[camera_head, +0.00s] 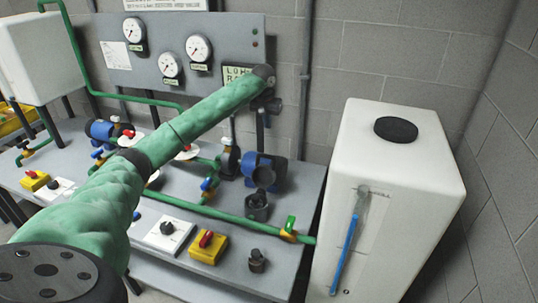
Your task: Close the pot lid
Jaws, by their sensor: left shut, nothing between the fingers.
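A small dark pot (257,208) stands on the grey bench, right of centre. A dark round part (264,178), which looks like its lid, shows just above and behind it, in front of a blue pump-like body (250,162). The lid looks raised off the pot; how it is joined to it is too small to tell. My left gripper (271,107) is at the end of the green-sleeved arm, above and behind the pot, apart from the lid. It is shut and empty, small and dark against the panel. My right gripper is not in view.
A grey bench (240,262) carries green pipes, valves and yellow switch boxes (208,247). A gauge panel (172,45) stands behind it. A large white tank (410,185) with a black cap stands at the right. A green-handled valve (289,227) lies right of the pot.

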